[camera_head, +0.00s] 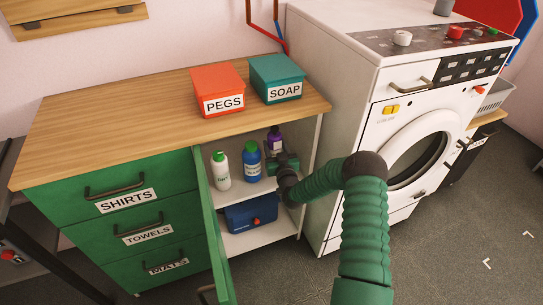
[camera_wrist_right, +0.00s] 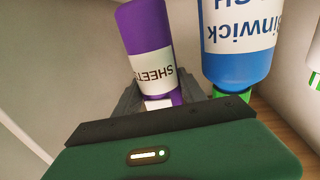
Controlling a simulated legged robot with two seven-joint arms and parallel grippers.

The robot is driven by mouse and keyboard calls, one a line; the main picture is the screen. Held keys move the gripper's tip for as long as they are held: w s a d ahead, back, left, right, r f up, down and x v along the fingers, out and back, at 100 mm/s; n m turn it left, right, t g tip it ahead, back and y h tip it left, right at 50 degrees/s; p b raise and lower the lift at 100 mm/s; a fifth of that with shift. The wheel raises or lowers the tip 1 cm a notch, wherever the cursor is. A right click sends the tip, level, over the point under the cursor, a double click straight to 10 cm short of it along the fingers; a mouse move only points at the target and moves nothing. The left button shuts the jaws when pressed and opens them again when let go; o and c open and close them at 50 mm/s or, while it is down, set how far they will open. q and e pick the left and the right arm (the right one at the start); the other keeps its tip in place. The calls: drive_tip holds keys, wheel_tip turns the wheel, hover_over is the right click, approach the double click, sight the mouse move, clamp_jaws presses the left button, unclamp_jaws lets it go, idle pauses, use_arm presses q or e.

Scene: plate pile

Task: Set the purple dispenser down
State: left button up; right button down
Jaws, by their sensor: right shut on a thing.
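The purple dispenser (camera_head: 275,140) is inside the open cabinet, on the upper shelf's side nearest the washing machine. In the right wrist view the purple dispenser (camera_wrist_right: 147,28) shows a white label reading "SHEET". My right gripper (camera_head: 277,160) reaches into the cabinet and is shut on the dispenser. In the wrist view the right gripper's (camera_wrist_right: 157,98) dark fingers sit on both sides of its white neck part. I cannot tell whether its base touches the shelf. My left gripper is not in view.
A blue bottle (camera_head: 252,163) stands close left of the dispenser; it also shows in the wrist view (camera_wrist_right: 240,40). A white bottle (camera_head: 221,172) stands further left on the shelf (camera_head: 240,187). The open green door (camera_head: 217,240) borders the left; the washing machine (camera_head: 345,130) is right.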

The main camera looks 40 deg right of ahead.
drive_tip(key=d+f, duration=0.1)
drive_tip(key=d+f+b, duration=0.1)
drive_tip(key=f, duration=0.1)
drive_tip(key=d+f, duration=0.1)
drive_tip(key=f, duration=0.1)
drive_tip(key=shift+s+f, duration=0.1)
drive_tip(key=shift+f, duration=0.1)
drive_tip(key=c, duration=1.1)
unclamp_jaws()
drive_tip(key=shift+s+a+r+g, duration=0.1)
drive_tip(key=shift+a+g, duration=0.1)
drive_tip(key=shift+g, duration=0.1)
drive_tip(key=o, duration=0.4)
drive_tip(key=shift+a+r, duration=0.3)
drive_tip(key=shift+a, duration=0.25)
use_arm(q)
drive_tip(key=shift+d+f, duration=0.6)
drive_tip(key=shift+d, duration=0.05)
use_arm(e)
drive_tip(key=shift+o, duration=0.2)
drive_tip(key=shift+d, duration=0.1)
